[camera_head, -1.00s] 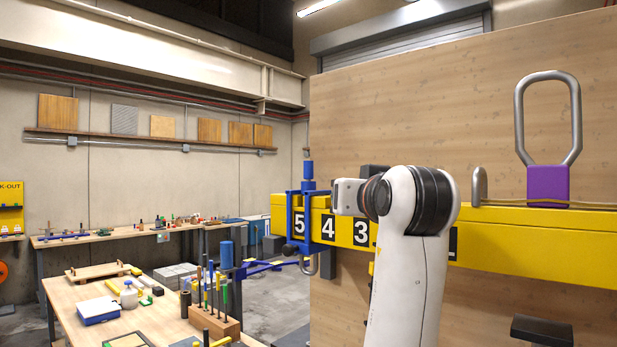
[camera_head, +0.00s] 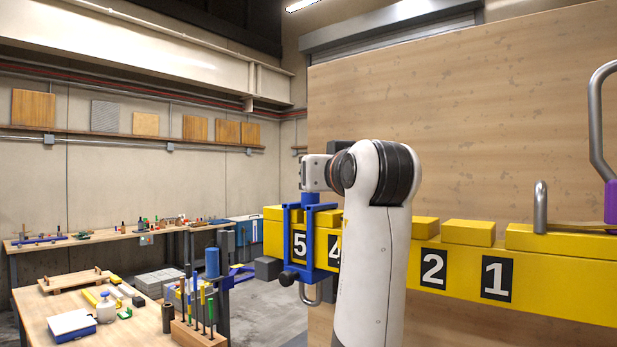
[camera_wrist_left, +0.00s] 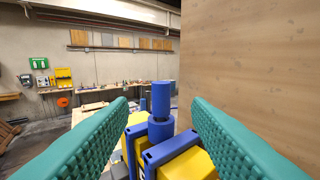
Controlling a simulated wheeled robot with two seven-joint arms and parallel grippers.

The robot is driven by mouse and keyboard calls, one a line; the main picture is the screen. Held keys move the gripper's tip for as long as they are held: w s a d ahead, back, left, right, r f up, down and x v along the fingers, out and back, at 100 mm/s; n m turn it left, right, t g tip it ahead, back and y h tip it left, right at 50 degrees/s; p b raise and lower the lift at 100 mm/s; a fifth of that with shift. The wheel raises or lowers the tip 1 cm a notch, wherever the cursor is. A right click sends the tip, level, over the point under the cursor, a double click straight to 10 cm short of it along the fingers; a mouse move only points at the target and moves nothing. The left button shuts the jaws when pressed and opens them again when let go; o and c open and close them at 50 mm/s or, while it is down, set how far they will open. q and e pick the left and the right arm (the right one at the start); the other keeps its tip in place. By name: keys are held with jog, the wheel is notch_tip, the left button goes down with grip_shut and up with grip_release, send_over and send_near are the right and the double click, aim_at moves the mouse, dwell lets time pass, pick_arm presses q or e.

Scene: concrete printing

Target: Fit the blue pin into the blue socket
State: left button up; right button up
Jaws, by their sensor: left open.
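A blue clamp-like bracket (camera_head: 290,245) straddles the yellow beam (camera_head: 540,275) by the number 5. A blue upright piece (camera_head: 310,198) shows on top of it, its upper part hidden behind my left gripper's body. In the left wrist view, a narrower blue cylinder (camera_wrist_left: 161,97) stands above a wider blue collar (camera_wrist_left: 160,132) on the bracket. I cannot tell which part is pin and which is socket. My left gripper (camera_wrist_left: 160,105) is open, its teal fingers on either side of the cylinder and apart from it. My right gripper is not in view.
A wooden panel (camera_head: 440,110) stands behind the beam. A purple block with a metal loop (camera_head: 610,200) is at the right.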

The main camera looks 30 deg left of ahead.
pick_arm(q)
jog(key=p+x, duration=0.5)
jog(key=x, duration=0.2)
jog(key=shift+w+a, duration=0.1)
jog(key=shift+w, duration=0.1)
jog(key=shift+w+a+f, duration=0.2)
jog(key=shift+a+f, duration=0.05)
jog(key=shift+a, duration=0.1)
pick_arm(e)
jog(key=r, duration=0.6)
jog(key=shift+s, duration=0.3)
pick_arm(q)
jog(key=shift+d, duration=0.1)
jog(key=shift+c, duration=1.4)
jog(key=c, duration=0.6)
grip_shut()
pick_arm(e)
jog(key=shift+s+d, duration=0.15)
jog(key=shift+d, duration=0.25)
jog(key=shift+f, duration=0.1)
